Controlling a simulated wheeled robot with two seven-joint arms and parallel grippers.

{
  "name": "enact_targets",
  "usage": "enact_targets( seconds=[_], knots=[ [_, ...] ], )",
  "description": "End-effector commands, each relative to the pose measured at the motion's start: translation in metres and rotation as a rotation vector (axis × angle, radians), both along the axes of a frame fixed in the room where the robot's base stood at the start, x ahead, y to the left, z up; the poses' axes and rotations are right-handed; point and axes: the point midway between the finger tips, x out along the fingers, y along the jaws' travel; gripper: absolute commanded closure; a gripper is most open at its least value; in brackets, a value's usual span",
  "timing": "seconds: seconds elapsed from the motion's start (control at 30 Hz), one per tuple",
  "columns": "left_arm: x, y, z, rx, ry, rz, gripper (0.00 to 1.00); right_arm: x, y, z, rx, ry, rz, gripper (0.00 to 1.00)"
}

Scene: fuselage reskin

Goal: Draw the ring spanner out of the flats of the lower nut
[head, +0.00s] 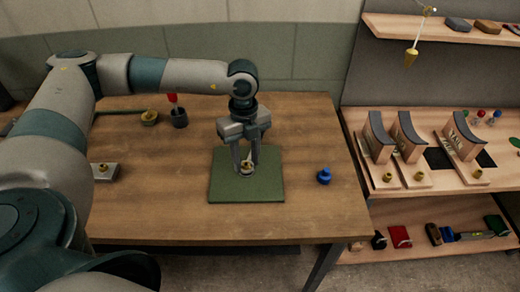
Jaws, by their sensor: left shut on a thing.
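My left gripper (246,167) points down over the green mat (230,190) on the wooden table. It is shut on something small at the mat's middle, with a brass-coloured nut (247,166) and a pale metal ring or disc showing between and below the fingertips. I cannot tell the ring spanner's outline from the nut and fingers, nor whether the spanner is around the flats or clear of them. My right gripper is not in view.
A blue knob-like piece (324,176) stands right of the mat. A dark cup (179,118) with a red-handled tool and a brass piece (149,118) stand at the back left. A grey block (104,172) lies at left. Shelves (400,198) with curved panels stand at right.

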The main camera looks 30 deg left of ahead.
Motion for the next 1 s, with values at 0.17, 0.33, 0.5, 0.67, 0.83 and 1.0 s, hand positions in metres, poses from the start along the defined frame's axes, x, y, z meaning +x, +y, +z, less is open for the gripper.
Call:
enact_targets(
  seconds=[0.17,0.33,0.5,0.67,0.83,1.0],
  knots=[
    [0.002,0.001,0.005,0.001,-0.004,0.002,0.89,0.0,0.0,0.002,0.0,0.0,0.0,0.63],
    [0.001,0.001,0.008,0.001,-0.003,0.001,0.89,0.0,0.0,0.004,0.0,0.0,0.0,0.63],
    [0.002,0.001,0.012,0.001,-0.003,0.001,0.89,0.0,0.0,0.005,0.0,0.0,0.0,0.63],
    [0.002,0.001,0.015,0.001,-0.003,0.001,0.89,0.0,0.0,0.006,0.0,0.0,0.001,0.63],
    [0.002,0.001,0.018,0.001,-0.002,0.001,0.89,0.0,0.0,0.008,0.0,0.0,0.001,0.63],
    [0.002,0.001,0.022,0.0,-0.002,0.0,0.89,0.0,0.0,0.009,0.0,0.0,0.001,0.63]
  ],
)
